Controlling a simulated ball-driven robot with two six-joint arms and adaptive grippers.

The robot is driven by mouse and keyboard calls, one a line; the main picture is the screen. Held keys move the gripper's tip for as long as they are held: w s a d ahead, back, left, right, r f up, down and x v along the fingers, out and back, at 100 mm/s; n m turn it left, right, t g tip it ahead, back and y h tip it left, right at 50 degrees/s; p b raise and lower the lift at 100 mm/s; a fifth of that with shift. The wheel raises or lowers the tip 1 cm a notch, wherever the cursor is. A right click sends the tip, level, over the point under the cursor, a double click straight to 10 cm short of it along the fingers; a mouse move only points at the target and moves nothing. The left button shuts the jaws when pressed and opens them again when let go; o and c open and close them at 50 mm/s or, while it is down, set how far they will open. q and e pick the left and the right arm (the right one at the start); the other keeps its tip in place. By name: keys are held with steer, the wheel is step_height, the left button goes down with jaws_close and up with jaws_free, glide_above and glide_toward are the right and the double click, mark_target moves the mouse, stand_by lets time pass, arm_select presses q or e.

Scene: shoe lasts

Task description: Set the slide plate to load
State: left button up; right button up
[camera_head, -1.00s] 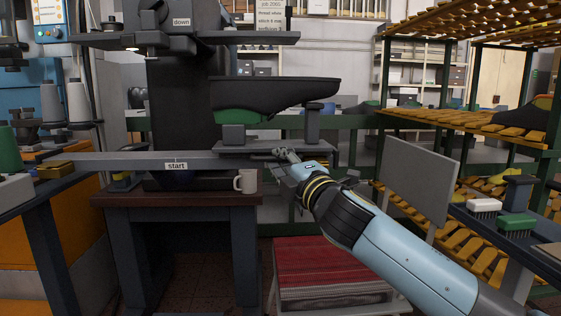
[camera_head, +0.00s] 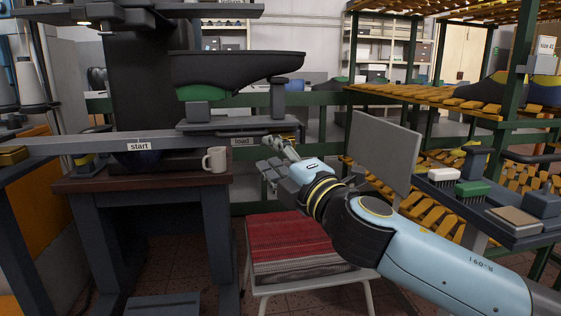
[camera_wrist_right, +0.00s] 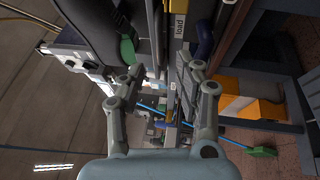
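The slide plate (camera_head: 225,127) is a flat grey plate on the long rail (camera_head: 75,143), with a black shoe last (camera_head: 235,68) on supports above it. A "load" label (camera_head: 243,141) is on the rail under the plate, and a "start" label (camera_head: 139,146) is further left. The "load" label also shows in the right wrist view (camera_wrist_right: 180,25). My right gripper (camera_head: 270,148) is just below and right of the "load" label. In the right wrist view its fingers (camera_wrist_right: 160,68) are spread, with nothing clearly held between them. Whether it touches the plate cannot be told. My left gripper is out of view.
A white mug (camera_head: 215,160) stands on the brown-topped table (camera_head: 150,182) below the rail. A stool with a red striped cover (camera_head: 285,240) is below my right arm. A grey panel (camera_head: 385,152) and a side bench with brushes (camera_head: 472,190) are at the right.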

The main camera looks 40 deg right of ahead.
steer(key=v, duration=0.2)
steer(key=shift+s, duration=0.4)
